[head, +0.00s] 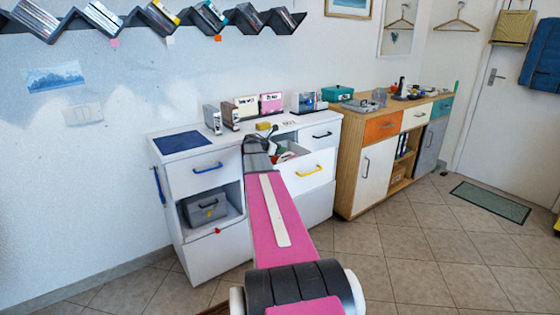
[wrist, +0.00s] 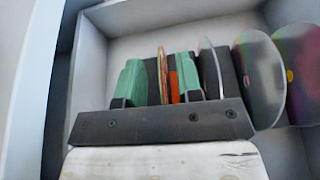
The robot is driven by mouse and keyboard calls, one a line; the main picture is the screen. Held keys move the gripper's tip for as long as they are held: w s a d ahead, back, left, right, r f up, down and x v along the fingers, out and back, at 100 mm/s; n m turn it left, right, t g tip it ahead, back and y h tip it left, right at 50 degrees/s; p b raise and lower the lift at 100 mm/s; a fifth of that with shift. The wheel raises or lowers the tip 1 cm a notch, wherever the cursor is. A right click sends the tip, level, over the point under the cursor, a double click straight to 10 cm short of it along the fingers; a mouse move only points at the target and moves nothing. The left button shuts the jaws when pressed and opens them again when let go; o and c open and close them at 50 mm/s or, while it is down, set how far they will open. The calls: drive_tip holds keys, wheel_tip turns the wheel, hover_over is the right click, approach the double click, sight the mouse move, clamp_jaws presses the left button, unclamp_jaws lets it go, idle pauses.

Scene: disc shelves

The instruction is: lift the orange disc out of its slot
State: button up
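In the wrist view a thin orange-rimmed disc (wrist: 162,75) stands nearly edge-on between the two green fingers of my gripper (wrist: 158,62). The fingers are apart, one on each side of it, and a gap shows on the left side. An orange patch (wrist: 174,88) shows just right of the disc, close to the right finger; I cannot tell whether it is part of the disc or its holder. The gripper's dark bar hides the lower part of the disc and its slot. In the head view my arm hides the fingers and disc.
Right of the fingers stand a clear disc (wrist: 212,70) and larger shiny discs (wrist: 260,75), close by. White walls (wrist: 90,65) enclose the space. In the head view my arm reaches to the white cabinet (head: 190,142), at an open drawer with a yellow handle (head: 309,171).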

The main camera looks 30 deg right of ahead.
drive_tip(key=shift+d+f, duration=0.1)
drive_tip(key=shift+d, duration=0.15)
clamp_jaws()
